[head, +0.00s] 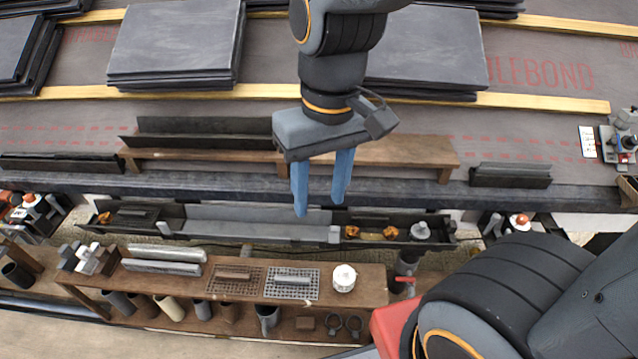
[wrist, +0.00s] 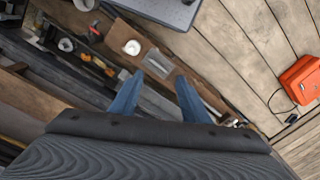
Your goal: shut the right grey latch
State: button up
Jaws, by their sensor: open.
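A grey gutter (head: 250,222) runs along the roof's lower edge. A small pale grey clip (head: 335,234) stands at its right end and appears to be the right grey latch. A similar clip (head: 163,229) is at its left end. Both are too small to tell whether they are open or shut. My gripper (head: 320,207) is open and empty, blue fingers pointing down. In the head view its tips appear just above the gutter, left of the right clip. The wrist view shows the fingers (wrist: 160,78) apart, with nothing between them; I cannot make out the clip there.
A dark gutter part (head: 390,230) with orange pieces lies to the right. A wooden bench (head: 225,284) with a white tub (head: 344,278) and pipe pieces stands in front. A wooden rail (head: 400,151) and stacked slates (head: 176,40) are behind. An orange case (wrist: 301,80) lies on decking.

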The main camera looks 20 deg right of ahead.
jog(key=w+a+f, duration=0.1)
jog(key=w+f, duration=0.2)
jog(key=w, duration=0.1)
jog(key=m+t+h+p, duration=0.2)
jog(key=m+t+p, duration=0.2)
jog(key=m+p, duration=0.15)
send_near(335, 227)
jog(key=b, duration=0.1)
jog(key=shift+m, duration=0.35)
jog(key=b+x, duration=0.1)
jog(key=x, duration=0.7)
jog(key=shift+w+f, duration=0.1)
jog(key=shift+f, duration=0.05)
jog(key=c, duration=1.1)
jog(key=shift+o, duration=0.2)
